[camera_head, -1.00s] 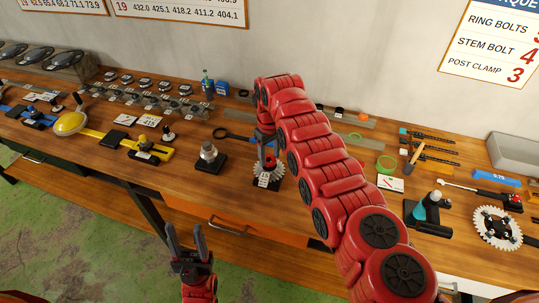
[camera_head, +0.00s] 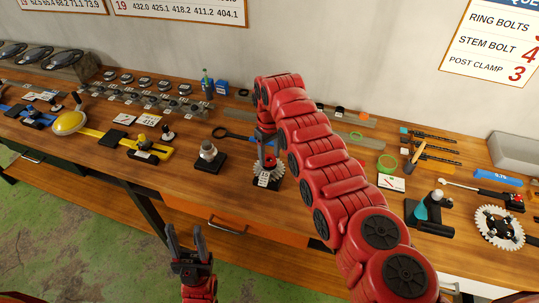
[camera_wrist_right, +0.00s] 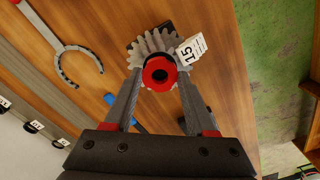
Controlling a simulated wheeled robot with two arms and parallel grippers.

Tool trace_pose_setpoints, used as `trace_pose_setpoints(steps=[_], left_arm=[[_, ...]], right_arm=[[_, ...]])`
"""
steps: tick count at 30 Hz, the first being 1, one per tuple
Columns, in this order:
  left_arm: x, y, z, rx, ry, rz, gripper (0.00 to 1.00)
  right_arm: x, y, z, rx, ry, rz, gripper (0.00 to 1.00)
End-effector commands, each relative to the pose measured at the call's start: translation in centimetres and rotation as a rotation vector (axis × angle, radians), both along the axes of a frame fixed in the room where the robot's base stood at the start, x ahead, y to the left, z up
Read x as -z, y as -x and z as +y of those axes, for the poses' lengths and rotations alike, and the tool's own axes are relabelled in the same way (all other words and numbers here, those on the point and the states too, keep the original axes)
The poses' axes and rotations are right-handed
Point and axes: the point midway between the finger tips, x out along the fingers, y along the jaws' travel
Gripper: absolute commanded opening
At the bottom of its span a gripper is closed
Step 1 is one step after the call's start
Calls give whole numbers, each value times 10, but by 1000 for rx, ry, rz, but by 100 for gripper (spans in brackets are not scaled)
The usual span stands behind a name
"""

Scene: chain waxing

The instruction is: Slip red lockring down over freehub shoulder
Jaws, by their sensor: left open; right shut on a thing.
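The red lockring (camera_wrist_right: 159,72) shows in the right wrist view as a ring with a dark centre. My right gripper (camera_head: 268,158) is shut on it, one finger on each side. The ring is in line with a grey toothed cog (camera_wrist_right: 150,45), which also shows in the head view (camera_head: 268,172) on a black base. The freehub shoulder is hidden behind the ring, and I cannot tell whether the ring touches it. A white "15" tag (camera_wrist_right: 191,49) stands beside the cog. My left gripper (camera_head: 186,236) is open and empty, in front of the bench.
A stand with a pale metal piece (camera_head: 208,152) is left of the cog. A dark ring-ended tool (camera_head: 222,132) lies behind it. A green ring (camera_head: 387,163) and a chainring (camera_head: 498,228) lie right. The bench front edge near the cog is clear.

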Motion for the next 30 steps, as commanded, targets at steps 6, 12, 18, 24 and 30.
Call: trace_pose_setpoints(steps=[6,12,18,24,30], left_arm=[[1,0,0,0,0,0,50],[1,0,0,0,0,0,50],[2,0,0,0,0,0,50],[7,0,0,0,0,0,50],[9,0,0,0,0,0,50]], right_arm=[[0,0,0,0,0,0,5],[0,0,0,0,0,0,5],[1,0,0,0,1,1,5],[4,0,0,0,0,0,5],[5,0,0,0,1,1,5]])
